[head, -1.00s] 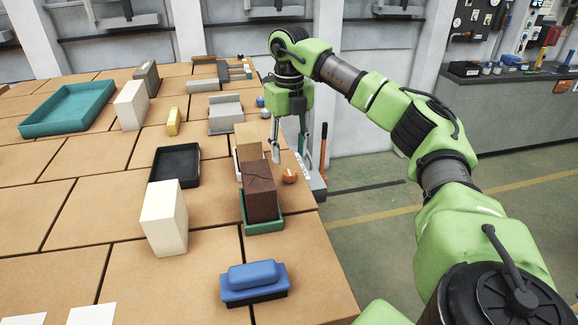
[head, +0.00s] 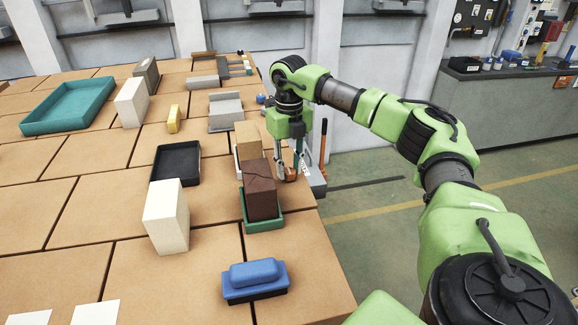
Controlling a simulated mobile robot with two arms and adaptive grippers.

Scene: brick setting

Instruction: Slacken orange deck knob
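The orange deck knob (head: 290,174) is a small round knob at the right edge of the brick-topped deck, just right of the dark brown brick. My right gripper (head: 287,175) points down at it, with its fingertips at the knob's height and partly covering it. The fingers look apart, one on the left side of the knob and one on the right. I cannot tell whether they touch it. My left gripper is out of view.
The brown brick (head: 260,190) stands in a green tray (head: 264,225) close left of the gripper, with a tan brick (head: 248,140) behind. A blue-handled block (head: 254,277), a cream block (head: 166,217) and a black tray (head: 175,163) lie nearby. Open floor is right.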

